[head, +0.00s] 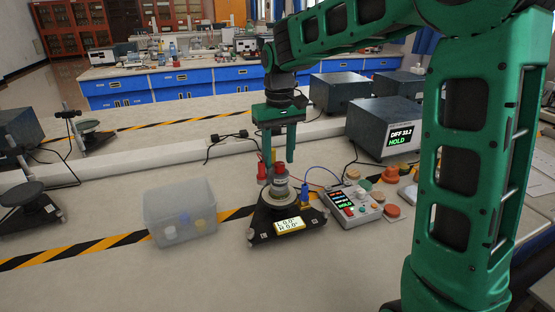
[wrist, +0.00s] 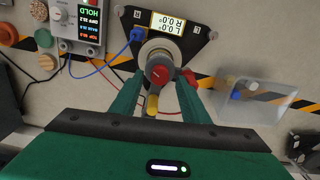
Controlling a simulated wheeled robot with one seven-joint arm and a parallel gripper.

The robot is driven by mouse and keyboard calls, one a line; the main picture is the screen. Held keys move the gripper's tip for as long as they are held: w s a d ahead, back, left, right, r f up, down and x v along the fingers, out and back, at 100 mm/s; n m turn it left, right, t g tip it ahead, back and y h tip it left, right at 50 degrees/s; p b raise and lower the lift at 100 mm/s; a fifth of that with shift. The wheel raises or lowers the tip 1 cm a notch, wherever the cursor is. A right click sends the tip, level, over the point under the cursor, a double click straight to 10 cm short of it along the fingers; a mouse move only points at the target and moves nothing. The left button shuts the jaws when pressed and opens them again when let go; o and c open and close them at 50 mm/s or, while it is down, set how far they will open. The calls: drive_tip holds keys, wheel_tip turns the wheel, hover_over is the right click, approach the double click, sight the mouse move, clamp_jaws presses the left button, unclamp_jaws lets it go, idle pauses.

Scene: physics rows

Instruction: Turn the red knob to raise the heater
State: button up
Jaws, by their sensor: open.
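The red knob (head: 279,168) sits on top of a grey cylindrical unit (head: 280,187) on a black three-cornered base (head: 257,232). In the wrist view the red knob (wrist: 159,71) has a dark round face with a red centre. My gripper (head: 281,160) is open and points down over the unit. In the wrist view its two green fingers (wrist: 159,83) lie on either side of the knob, with gaps visible. I cannot tell whether the fingertips reach its height. The base's display (head: 290,225) reads L 0.0°, R 0.0°.
A control box (head: 353,203) showing HOLD stands right of the base, with wires and coloured discs (head: 390,175) nearby. A clear bin (head: 180,210) stands at left. A dark unit (head: 384,130) reading DIFF 32.2, HOLD is behind.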

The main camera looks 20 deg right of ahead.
drive_tip(key=shift+f, duration=0.6)
clamp_jaws()
drive_tip(key=c, duration=1.1)
unclamp_jaws()
